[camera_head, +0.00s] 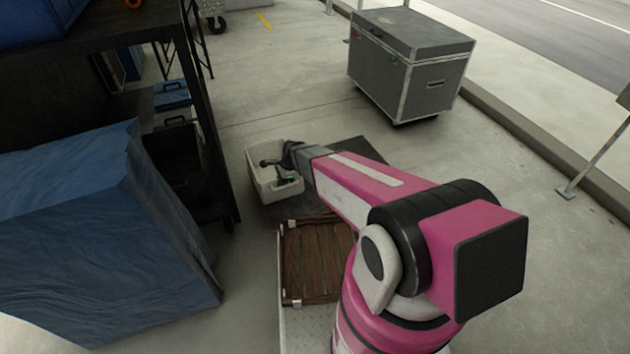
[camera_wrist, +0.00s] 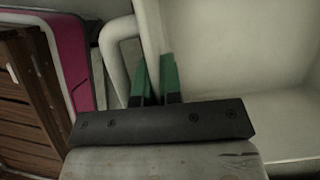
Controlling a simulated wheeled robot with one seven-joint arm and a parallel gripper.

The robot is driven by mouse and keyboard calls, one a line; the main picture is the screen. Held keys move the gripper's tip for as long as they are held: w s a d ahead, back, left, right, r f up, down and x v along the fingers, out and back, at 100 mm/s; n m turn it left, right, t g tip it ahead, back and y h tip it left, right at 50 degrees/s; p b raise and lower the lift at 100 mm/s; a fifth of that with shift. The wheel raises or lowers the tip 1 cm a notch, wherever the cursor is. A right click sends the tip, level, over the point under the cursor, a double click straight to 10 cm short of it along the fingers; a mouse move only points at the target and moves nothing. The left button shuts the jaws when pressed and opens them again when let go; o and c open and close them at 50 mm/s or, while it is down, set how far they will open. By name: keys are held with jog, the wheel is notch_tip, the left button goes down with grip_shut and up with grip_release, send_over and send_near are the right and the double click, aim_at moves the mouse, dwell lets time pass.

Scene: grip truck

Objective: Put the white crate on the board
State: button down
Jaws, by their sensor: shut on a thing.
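The white crate (camera_head: 262,187) is at the left of a dark flat board (camera_head: 362,150) on the floor in the head view. It is open at the top and looks roughly upright. My gripper (camera_head: 285,181) reaches its near right side and is shut on its wall. In the wrist view the green fingers of my gripper (camera_wrist: 155,78) straddle the rim wall of the white crate (camera_wrist: 235,50), beside its looped handle. The arm hides part of the board and the crate's right side. I cannot tell whether the crate touches the floor or hangs above it.
A slatted brown wooden deck (camera_head: 315,262) lies nearer, beside my arm. A black shelf rack (camera_head: 205,120) and a blue covered block (camera_head: 90,235) crowd the left. A grey flight case (camera_head: 415,75) stands behind. Open concrete lies to the right.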

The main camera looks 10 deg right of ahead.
jog(key=w+d+f, duration=0.2)
jog(key=d, duration=0.1)
jog(key=w+d+f, duration=0.2)
jog(key=d, duration=0.1)
jog(key=w+d+f, duration=0.2)
jog(key=shift+w+d+f, duration=0.2)
jog(key=shift+d+f, duration=0.05)
jog(key=shift+d, duration=0.15)
jog(key=shift+f, duration=2.05)
jog(key=c, duration=1.3)
grip_release()
jog(key=shift+f, duration=0.1)
